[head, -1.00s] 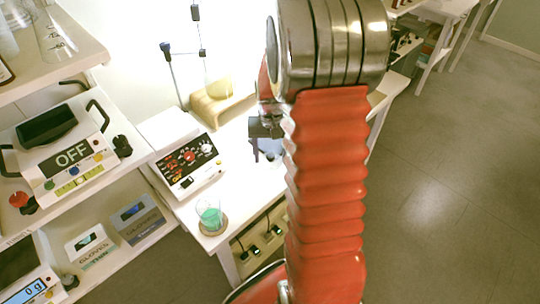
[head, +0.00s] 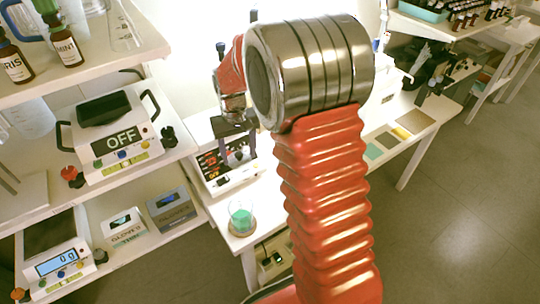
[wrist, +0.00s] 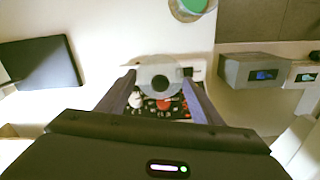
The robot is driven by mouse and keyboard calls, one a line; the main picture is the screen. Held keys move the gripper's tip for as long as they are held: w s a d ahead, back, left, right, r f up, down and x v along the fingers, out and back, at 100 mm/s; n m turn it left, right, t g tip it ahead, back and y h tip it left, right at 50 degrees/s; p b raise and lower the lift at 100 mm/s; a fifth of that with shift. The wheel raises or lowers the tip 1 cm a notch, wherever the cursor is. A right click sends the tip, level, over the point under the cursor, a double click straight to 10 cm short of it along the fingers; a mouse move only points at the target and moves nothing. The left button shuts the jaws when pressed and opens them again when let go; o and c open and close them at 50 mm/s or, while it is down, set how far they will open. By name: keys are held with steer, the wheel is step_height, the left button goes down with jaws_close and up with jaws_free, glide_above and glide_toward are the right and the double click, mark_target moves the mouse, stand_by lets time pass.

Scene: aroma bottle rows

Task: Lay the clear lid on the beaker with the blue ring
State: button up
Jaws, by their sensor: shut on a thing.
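The clear round lid (wrist: 147,70) with a dark knob is held between the fingers of my gripper (wrist: 160,83) in the wrist view. My gripper is shut on the lid's knob, over the control panel of a white device. In the head view my gripper (head: 238,150) hangs in front of that device, above and behind a glass beaker with green contents (head: 241,218). The beaker stands on a round brown mat at the table's front corner. It is partly cut off at the top of the wrist view (wrist: 194,5). I cannot make out a blue ring on it.
The white device (head: 225,184) with a dark panel stands behind the beaker. On the left are shelves with a scale reading OFF (head: 118,140), another scale (head: 62,264), glove boxes (head: 171,208) and brown bottles (head: 66,45). Open floor lies to the right.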

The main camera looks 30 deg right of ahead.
steer(key=a, duration=0.3)
steer(key=shift+w+a+r+n, duration=0.15)
steer(key=shift+w+r+n, duration=0.2)
steer(key=shift+w+n, duration=0.05)
steer(key=shift+d, duration=0.3)
